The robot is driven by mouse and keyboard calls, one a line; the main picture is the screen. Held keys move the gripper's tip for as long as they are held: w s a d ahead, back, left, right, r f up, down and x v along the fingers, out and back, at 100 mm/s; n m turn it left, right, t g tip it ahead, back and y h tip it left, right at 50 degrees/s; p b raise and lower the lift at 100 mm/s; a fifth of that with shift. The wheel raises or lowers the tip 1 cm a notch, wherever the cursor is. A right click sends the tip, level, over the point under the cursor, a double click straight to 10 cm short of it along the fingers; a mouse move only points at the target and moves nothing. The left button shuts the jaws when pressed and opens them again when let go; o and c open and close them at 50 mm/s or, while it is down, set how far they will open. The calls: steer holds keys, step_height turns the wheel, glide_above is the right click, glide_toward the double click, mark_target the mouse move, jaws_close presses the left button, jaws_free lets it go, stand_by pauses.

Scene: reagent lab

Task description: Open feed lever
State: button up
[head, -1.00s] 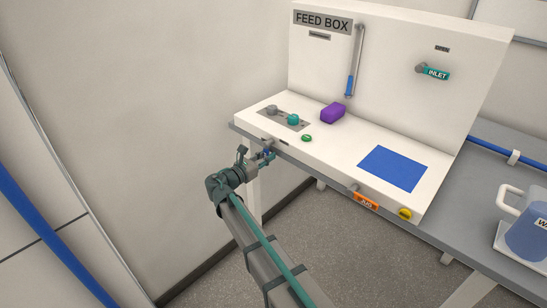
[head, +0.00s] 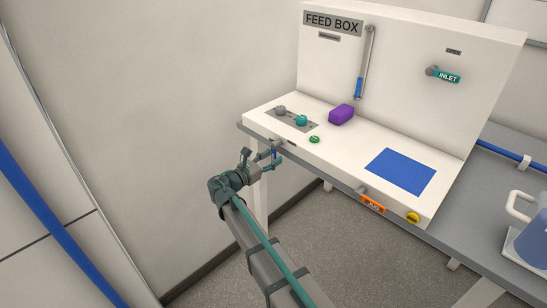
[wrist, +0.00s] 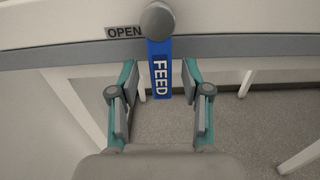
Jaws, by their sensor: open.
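The feed lever (wrist: 160,72) is a blue handle marked FEED, hanging down from a round grey knob (wrist: 158,21) on the front edge of the feed box. An OPEN label (wrist: 124,32) sits to the left of the knob. In the wrist view my gripper (wrist: 160,98) is open, with one finger on each side of the lever's lower end. I cannot tell whether either finger touches it. In the head view my gripper (head: 262,160) is at the box's front left corner, and the lever (head: 274,155) is small there and partly hidden.
The feed box (head: 360,145) stands on a grey bench (head: 470,215). It carries a purple block (head: 341,115), a blue panel (head: 400,171), an orange JUG lever (head: 373,205), a yellow knob (head: 413,217) and a teal INLET lever (head: 447,77). A jug (head: 533,235) stands at the right.

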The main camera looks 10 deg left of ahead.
steer(key=v, duration=1)
steer(key=shift+s, duration=0.15)
steer(key=shift+a, duration=0.15)
steer(key=s+d+f+m+g+y, duration=0.2)
steer(key=s+d+f+m+g, duration=0.4)
steer(key=f, duration=0.5)
steer(key=s+d+f+m+g+y, duration=0.1)
steer(key=s+d+f+m+g, duration=0.1)
steer(key=s+d+f+m, duration=0.65)
steer(key=s+d+f+m+g+y, duration=0.15)
steer(key=d+f+g, duration=0.35)
steer(key=f, duration=0.8)
steer(key=s+d+f+m+g+y, duration=0.2)
steer(key=s+d, duration=0.4)
steer(key=s, duration=0.4)
steer(key=s+d+f+m+g+y+p, duration=0.1)
steer(key=s+d+f+m+g+y, duration=0.1)
steer(key=s+d+f+m, duration=0.4)
steer(key=s+d+f+m+g+y, duration=0.2)
steer(key=s+d+f+m+g, duration=0.2)
steer(key=s, duration=1)
steer(key=shift+s+d+f+m+g, duration=0.3)
steer(key=shift+d+f+m, duration=0.15)
steer(key=shift+d, duration=0.75)
